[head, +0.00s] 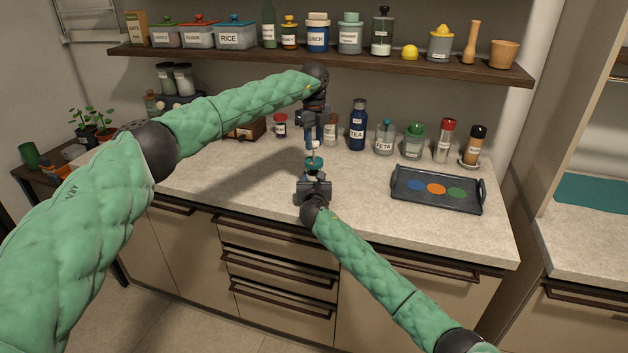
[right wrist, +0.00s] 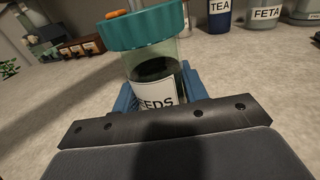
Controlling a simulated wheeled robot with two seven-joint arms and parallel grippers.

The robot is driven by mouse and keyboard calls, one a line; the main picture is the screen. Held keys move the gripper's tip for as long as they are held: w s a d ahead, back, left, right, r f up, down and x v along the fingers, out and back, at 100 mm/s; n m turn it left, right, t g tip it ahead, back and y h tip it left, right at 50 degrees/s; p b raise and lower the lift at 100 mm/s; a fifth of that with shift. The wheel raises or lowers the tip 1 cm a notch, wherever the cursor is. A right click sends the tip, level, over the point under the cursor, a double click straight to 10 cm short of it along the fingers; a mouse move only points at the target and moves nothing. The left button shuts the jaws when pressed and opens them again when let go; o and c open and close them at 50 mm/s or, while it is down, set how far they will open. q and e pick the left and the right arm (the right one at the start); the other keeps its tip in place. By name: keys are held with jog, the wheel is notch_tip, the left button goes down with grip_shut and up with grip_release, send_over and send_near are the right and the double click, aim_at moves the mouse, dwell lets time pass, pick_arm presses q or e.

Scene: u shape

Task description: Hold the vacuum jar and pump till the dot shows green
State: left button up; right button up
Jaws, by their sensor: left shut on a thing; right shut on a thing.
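The vacuum jar (head: 314,162) stands near the middle of the counter, with a teal lid on top. In the right wrist view the jar (right wrist: 152,62) is clear, with dark contents and a white label ending in "EDS". My right gripper (head: 314,183) is shut around its body from the front; its blue fingers show on both sides of the jar in the right wrist view. My left gripper (head: 313,146) is directly above the lid, pointing down, shut on the pump's top, which it mostly hides. A small orange piece (right wrist: 116,13) shows on the lid; I cannot tell whether it is the dot.
A dark tray (head: 437,205) with blue, orange and green discs lies to the right. A TEA bottle (head: 358,128), a FETA jar (head: 384,140) and other containers stand along the back. A loaded shelf (head: 320,62) runs above. The front left counter is clear.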

aim_at(314, 149)
pick_arm(q)
jog(key=shift+f, duration=1.9)
jog(key=shift+r, duration=1.95)
jog(key=shift+f, duration=1.95)
